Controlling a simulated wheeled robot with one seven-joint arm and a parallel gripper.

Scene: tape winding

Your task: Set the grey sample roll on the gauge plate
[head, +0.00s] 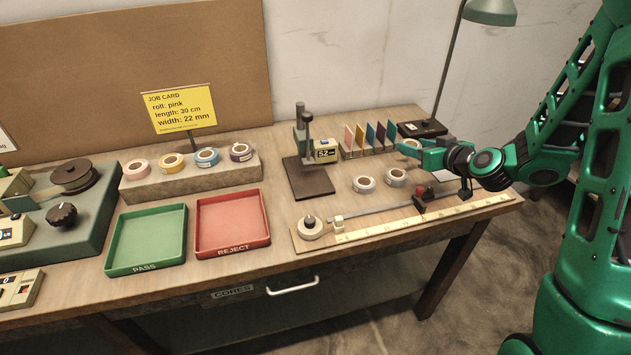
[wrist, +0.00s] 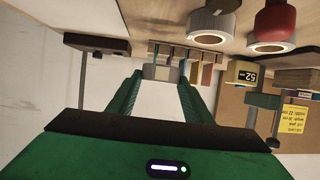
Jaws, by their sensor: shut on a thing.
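My gripper (head: 424,149) is at the right of the bench, pointing left above the tabletop. In the wrist view its two green fingers (wrist: 161,76) are closed on a small grey thing, which I take to be the grey sample roll (wrist: 161,72); in the head view it is mostly hidden at the fingertips. The gauge (head: 325,152) shows 52 and stands left of my gripper, apart from it. Its dark brown gauge plate (head: 306,183) looks empty. The gauge's display also shows upside down in the wrist view (wrist: 245,76).
Two pale rolls (head: 364,184) (head: 396,177) lie between the gauge and my arm. A rack of coloured cards (head: 372,136) stands behind, with a lamp base (head: 422,129) beside it. A ruler board (head: 400,222) lies in front. Green (head: 146,240) and red (head: 232,223) trays are farther left.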

